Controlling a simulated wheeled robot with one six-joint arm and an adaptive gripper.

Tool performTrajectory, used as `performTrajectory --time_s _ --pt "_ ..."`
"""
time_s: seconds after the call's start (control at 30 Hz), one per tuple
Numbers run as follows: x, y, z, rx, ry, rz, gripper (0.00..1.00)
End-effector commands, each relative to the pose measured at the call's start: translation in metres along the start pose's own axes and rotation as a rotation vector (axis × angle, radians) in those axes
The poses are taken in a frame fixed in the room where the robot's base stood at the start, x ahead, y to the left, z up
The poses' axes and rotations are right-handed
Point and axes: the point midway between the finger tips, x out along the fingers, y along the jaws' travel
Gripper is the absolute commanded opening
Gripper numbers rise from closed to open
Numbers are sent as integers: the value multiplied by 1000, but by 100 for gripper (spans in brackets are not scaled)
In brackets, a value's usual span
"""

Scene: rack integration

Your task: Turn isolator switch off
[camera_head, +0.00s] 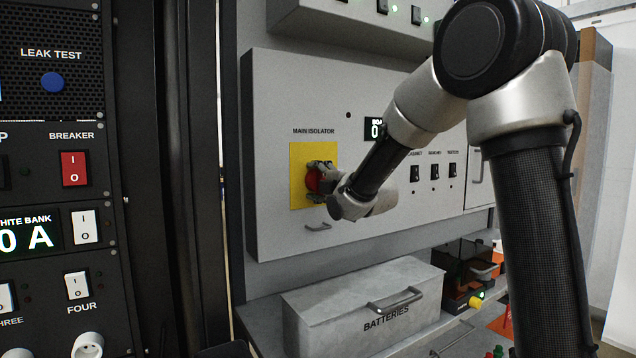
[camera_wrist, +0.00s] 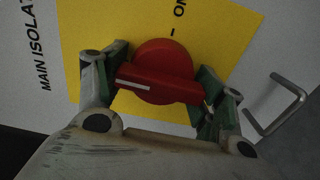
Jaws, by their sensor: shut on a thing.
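The main isolator switch is a red rotary knob (camera_wrist: 160,72) on a yellow square plate (camera_wrist: 215,32), labelled MAIN ISOLATOR. In the head view the red knob (camera_head: 312,181) is partly hidden by my gripper (camera_head: 322,180), and the yellow plate (camera_head: 299,165) shows around it on a grey panel. In the wrist view my gripper (camera_wrist: 160,85) has its two green-padded fingers on either end of the knob's bar, shut on it. The bar's white line points left and slightly up in that view, away from the ON mark (camera_wrist: 178,10) at the top. An OFF mark is not visible.
Small black switches (camera_head: 434,172) sit right of the isolator, behind my arm. A metal handle (camera_head: 318,227) is just below the plate. A grey BATTERIES box (camera_head: 340,290) stands on the shelf below. A black rack (camera_head: 70,200) with switches stands close at left.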

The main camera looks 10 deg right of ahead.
Motion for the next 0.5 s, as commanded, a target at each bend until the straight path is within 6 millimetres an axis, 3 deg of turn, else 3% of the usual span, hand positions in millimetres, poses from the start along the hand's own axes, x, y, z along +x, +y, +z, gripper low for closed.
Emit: performTrajectory --time_s 0.5 --pt "0 -1 -1 -43 2 -1 45"
